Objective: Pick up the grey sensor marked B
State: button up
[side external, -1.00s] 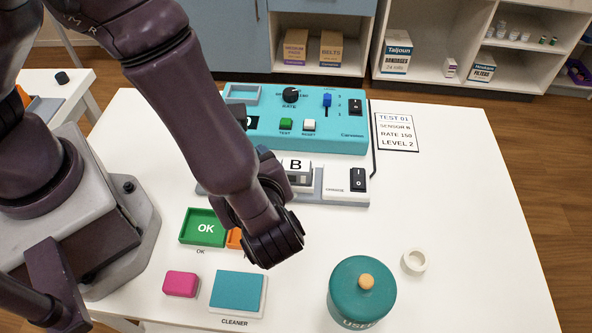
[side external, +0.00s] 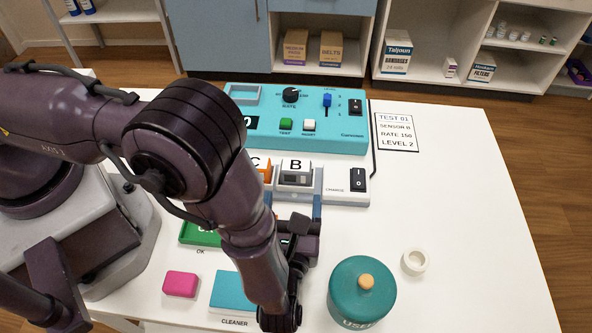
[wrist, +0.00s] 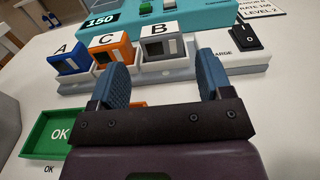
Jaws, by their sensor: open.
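The grey sensor marked B (side external: 296,179) sits upright in the charge dock (side external: 341,198), in front of the teal device. In the wrist view sensor B (wrist: 159,50) shows ahead between the fingers, in the right part of the slotted rack. My gripper (side external: 292,203) is open and empty, its two blue fingers pointing at the dock. In the wrist view the gripper (wrist: 163,72) is on the near side of sensor B, apart from it. The orange sensor marked C (wrist: 111,52) and the blue sensor marked A (wrist: 68,63) stand to its left.
The teal device (side external: 350,138) stands behind the dock. A green OK tray (side external: 192,236), a pink block (side external: 181,284), a cleaner pad (side external: 226,290) and a teal lidded jar (side external: 362,295) are nearer. A tape roll (side external: 416,261) lies right.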

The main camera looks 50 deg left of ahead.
aim_at(295, 174)
jog(key=shift+x, duration=3.05)
jog(key=c, duration=0.7)
